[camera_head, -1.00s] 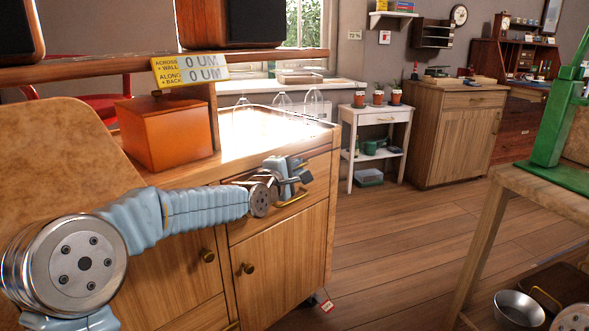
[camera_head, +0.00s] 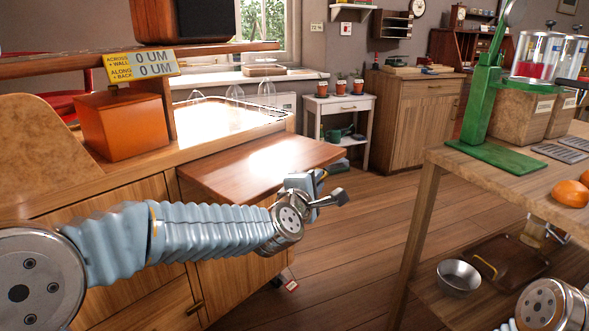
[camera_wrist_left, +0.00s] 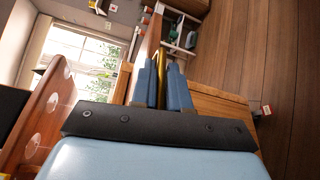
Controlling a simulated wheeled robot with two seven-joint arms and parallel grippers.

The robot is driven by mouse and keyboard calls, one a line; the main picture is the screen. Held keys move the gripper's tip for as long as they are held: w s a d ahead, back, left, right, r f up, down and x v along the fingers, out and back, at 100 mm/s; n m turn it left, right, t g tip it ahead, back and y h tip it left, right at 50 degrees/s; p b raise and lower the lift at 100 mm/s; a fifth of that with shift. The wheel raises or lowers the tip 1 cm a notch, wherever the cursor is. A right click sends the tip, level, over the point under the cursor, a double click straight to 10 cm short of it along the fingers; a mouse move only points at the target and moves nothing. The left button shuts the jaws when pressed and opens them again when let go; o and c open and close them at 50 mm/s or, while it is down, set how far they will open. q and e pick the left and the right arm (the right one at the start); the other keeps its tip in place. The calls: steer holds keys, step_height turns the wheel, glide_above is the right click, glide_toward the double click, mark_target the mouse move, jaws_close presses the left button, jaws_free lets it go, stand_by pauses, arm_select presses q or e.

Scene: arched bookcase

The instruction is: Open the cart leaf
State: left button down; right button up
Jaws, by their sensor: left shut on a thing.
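The cart (camera_head: 90,196) is a wooden cabinet at the left of the head view. Its leaf (camera_head: 255,165), a flat reddish-brown panel, stands out from the cart's front towards the right. My left gripper (camera_head: 330,192) is at the leaf's outer right end. In the wrist view my left gripper (camera_wrist_left: 161,72) is shut on a thin brass handle (camera_wrist_left: 160,80) between its blue fingers. In the head view the gripper hides the handle. My right gripper is out of view; only a joint of my right arm shows at the lower right.
Open floor (camera_head: 375,215) lies between cart and table.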

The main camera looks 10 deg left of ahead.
arm_select(q)
steer(key=shift+s+d+f, duration=0.1)
steer(key=shift+s+d, duration=0.25)
steer(key=shift+d, duration=0.2)
steer(key=shift+s+d, duration=0.3)
steer(key=shift+d, duration=0.25)
steer(key=c, duration=1.2)
jaws_free()
steer(key=shift+s+a, duration=0.1)
steer(key=v, duration=1.3)
steer(key=shift+s+p, duration=0.3)
steer(key=shift+p, duration=0.1)
steer(key=shift+a, duration=0.1)
